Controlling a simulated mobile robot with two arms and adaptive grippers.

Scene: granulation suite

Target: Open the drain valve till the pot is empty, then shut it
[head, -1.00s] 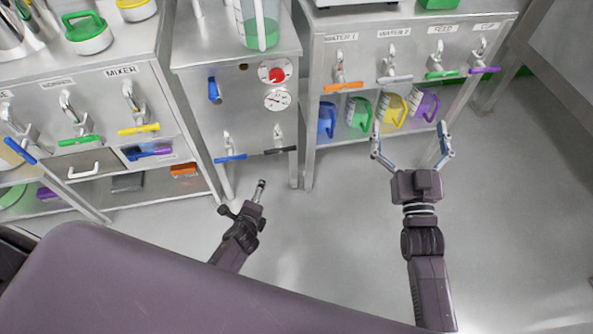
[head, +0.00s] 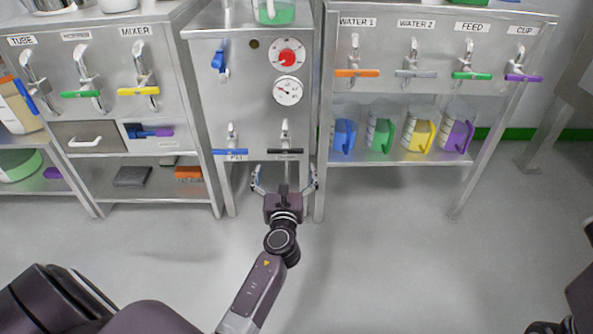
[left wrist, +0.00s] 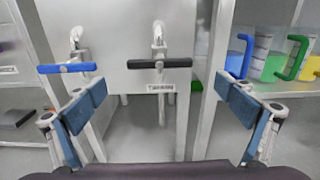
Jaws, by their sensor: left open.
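The drain valve is the tap with a black cross handle (head: 285,155) low on the middle cabinet, and it also shows in the left wrist view (left wrist: 160,63). Its handle lies level; the label under it is too blurred to read. A clear vessel with green liquid (head: 274,12) stands on top of this cabinet, cut off by the picture's edge. My left gripper (head: 285,178) is open and empty, just below and in front of the black handle. In the left wrist view its fingers (left wrist: 160,100) stand wide to either side, apart from the handle.
A blue-handled tap (head: 230,153) is close left of the black one. A blue lever (head: 219,62), a red dial (head: 287,57) and a white gauge (head: 288,91) sit above. Jugs (head: 384,134) stand on the right shelf. The floor in front is clear.

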